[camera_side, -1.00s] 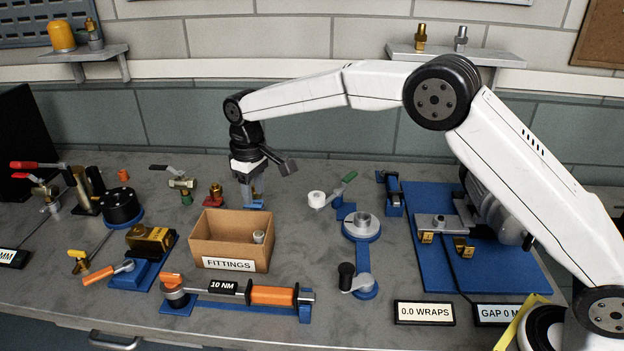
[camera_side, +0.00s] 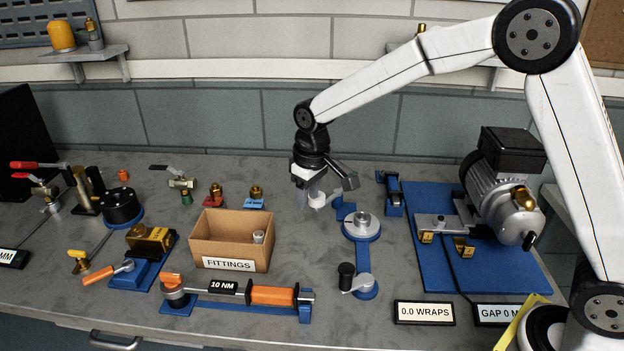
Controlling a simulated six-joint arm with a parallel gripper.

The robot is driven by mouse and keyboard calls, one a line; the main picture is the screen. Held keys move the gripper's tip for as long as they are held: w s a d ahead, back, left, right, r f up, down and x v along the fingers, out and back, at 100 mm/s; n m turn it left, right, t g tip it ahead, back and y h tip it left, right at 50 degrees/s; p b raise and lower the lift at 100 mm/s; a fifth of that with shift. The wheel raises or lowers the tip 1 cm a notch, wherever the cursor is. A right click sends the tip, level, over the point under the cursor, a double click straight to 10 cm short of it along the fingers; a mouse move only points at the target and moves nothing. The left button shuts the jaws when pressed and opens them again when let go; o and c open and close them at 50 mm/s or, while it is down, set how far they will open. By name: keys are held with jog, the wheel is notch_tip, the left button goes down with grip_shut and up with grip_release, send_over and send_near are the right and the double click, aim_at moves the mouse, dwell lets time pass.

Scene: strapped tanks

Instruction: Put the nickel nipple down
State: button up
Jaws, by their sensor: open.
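My gripper (camera_side: 313,197) is open and points down above the bench, right of the cardboard fittings box (camera_side: 213,262). Its fingers overlap a white roll (camera_side: 318,199) in the picture; I cannot tell whether they touch it. I see nothing held between them. A small pale grey fitting (camera_side: 258,237) stands in the right part of the box, its lower part hidden. It may be the nickel nipple, but it is too small to be sure. A brass fitting (camera_side: 256,191) sits on a blue label pad behind the box.
Left of the brass fitting is a red-based fitting (camera_side: 216,191) and a ball valve (camera_side: 181,182). A blue stand with a grey disc (camera_side: 362,224) is right of my gripper. A motor on a blue plate (camera_side: 423,262) fills the right. Bench between box and stand is clear.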

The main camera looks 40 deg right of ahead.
jog(key=s+d+f+m, duration=0.1)
jog(key=s+d, duration=0.3)
jog(key=s, duration=0.6)
jog(key=s+d+f+m+t, duration=0.1)
jog(key=s+d+f, duration=0.2)
jog(key=s, duration=0.7)
jog(key=shift+s+d+m+t, duration=0.3)
jog(key=shift+d, duration=0.1)
